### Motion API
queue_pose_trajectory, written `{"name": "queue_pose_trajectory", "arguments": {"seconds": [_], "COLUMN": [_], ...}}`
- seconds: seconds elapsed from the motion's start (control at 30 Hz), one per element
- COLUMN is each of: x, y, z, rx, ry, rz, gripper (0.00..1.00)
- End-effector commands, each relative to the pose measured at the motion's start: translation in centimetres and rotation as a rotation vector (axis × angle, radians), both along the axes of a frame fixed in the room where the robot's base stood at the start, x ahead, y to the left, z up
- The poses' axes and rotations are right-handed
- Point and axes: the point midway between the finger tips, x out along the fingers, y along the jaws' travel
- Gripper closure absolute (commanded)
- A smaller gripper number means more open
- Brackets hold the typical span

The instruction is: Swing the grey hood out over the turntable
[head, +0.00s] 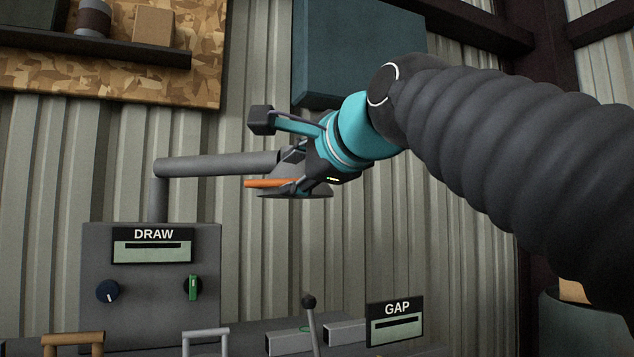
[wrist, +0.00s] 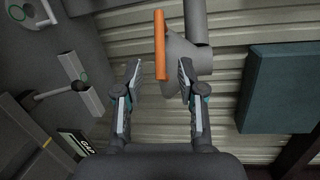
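The grey hood (wrist: 187,56) hangs at the end of a grey pipe arm (head: 215,165) that rises from the panel and bends to the right. In the head view the hood (head: 312,192) is partly hidden by my gripper (head: 284,174). An orange handle bar (head: 262,183) sticks out from the hood. In the wrist view my gripper (wrist: 159,76) is open, with the lower end of the orange handle (wrist: 161,45) between its fingertips, apparently apart from both. I cannot pick out the turntable with certainty.
A panel marked DRAW (head: 150,285) with knobs stands at left. Below are a lever (head: 310,318), grey blocks (head: 290,342) and a GAP display (head: 396,325). A teal wall box (head: 350,45) is close behind my arm. A shelf (head: 95,45) is at upper left.

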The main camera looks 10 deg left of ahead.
Motion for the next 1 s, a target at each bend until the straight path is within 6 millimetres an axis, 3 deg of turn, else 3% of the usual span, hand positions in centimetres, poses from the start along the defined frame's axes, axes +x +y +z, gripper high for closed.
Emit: {"name": "queue_pose_trajectory", "arguments": {"seconds": [0.2,0.4,0.83,1.0], "x": [3.1,4.8,5.5,5.5], "y": [2.6,4.1,4.7,4.7], "z": [-0.5,-0.8,-1.0,-1.0], "rx": [-0.002,-0.002,-0.001,-0.002], "ry": [0.000,-0.001,-0.001,-0.001], "rz": [0.003,0.003,0.003,0.003], "gripper": [0.61,0.61,0.61,1.00]}}
